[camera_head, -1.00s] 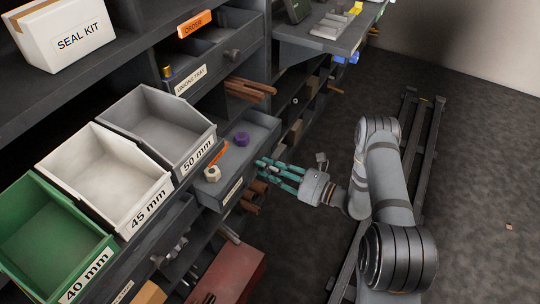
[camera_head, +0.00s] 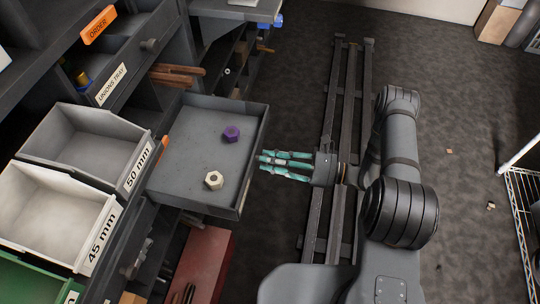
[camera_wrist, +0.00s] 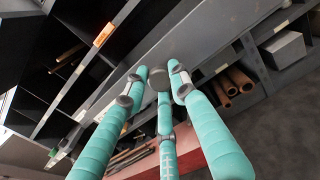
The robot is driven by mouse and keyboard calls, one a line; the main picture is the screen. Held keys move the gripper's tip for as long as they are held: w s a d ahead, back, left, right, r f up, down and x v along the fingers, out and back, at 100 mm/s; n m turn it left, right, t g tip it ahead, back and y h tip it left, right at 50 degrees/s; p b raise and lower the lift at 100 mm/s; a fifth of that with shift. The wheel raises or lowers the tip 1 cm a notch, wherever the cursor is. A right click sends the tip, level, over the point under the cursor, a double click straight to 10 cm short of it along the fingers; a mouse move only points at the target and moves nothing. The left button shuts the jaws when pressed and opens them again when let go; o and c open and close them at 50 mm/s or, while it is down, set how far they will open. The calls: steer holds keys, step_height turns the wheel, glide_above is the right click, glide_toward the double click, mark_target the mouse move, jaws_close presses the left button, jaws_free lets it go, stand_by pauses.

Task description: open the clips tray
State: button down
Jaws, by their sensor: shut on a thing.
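A grey tray (camera_head: 190,153) stands pulled well out of the shelving in the head view, holding a purple nut (camera_head: 231,133) and a cream nut (camera_head: 213,180). Its front label cannot be read from here, so I cannot confirm by text that it is the clips tray. My gripper (camera_head: 262,161) with teal fingers is at the middle of the tray's front. In the wrist view the fingers close around a dark round knob (camera_wrist: 160,78) on the tray front. The knob is hidden behind the fingertips in the head view.
Bins marked 50 mm (camera_head: 88,145) and 45 mm (camera_head: 55,215) stand left of the tray. The unions tray (camera_head: 105,75) is above it in the shelving. A red box (camera_head: 205,265) sits below. The floor right of the tray is open beside my rail.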

steer(key=shift+w+r, duration=0.15)
steer(key=shift+r, duration=0.15)
steer(key=c, duration=1.6)
jaws_free()
steer(key=shift+c, duration=0.2)
steer(key=shift+o, duration=1)
steer(key=shift+f, duration=0.1)
steer(key=s+d, duration=0.2)
steer(key=d, duration=1)
steer(key=shift+s, duration=0.2)
